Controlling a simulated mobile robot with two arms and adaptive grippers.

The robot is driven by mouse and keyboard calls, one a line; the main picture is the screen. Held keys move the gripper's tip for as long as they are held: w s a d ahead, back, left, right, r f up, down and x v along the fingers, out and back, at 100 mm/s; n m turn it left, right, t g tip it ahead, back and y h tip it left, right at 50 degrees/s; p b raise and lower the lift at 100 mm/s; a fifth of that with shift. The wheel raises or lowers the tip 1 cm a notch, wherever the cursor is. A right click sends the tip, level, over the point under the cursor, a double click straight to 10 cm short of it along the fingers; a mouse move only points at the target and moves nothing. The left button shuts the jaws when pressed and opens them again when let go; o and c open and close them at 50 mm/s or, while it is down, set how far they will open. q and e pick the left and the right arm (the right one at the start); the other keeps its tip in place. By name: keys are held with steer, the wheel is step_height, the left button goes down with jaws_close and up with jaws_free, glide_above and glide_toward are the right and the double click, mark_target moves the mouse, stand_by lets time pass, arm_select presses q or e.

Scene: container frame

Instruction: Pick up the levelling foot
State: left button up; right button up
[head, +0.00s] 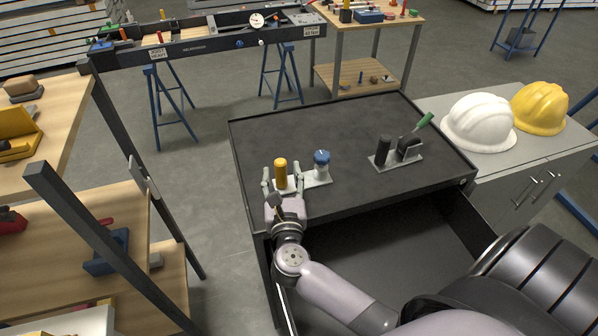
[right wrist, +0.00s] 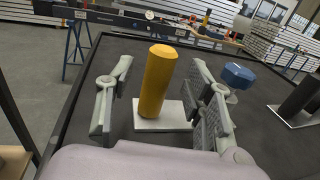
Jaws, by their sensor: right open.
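An upright yellow cylinder (head: 281,172) stands on a pale base plate near the left front of the dark worktop. Beside it on the right is a blue-capped piece (head: 321,163) with a metallic lower part; which one is the levelling foot I cannot tell for sure. My right gripper (head: 281,184) is open, its fingers to either side of the yellow cylinder. In the right wrist view the yellow cylinder (right wrist: 158,82) stands between the spread fingers with gaps on both sides. The blue cap (right wrist: 237,76) shows beyond the right finger. My left gripper is out of view.
A pale plate with dark posts and a green-handled clamp (head: 408,146) stands further right on the dark worktop (head: 300,125). White (head: 478,122) and yellow (head: 540,107) helmets rest on the grey cabinet. An open drawer (head: 400,255) lies below the worktop.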

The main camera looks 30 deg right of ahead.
steer(key=x, duration=0.3)
steer(key=shift+p, duration=0.3)
steer(key=shift+s+a, duration=0.1)
steer(key=shift+s, duration=0.05)
steer(key=shift+c, duration=0.4)
jaws_close()
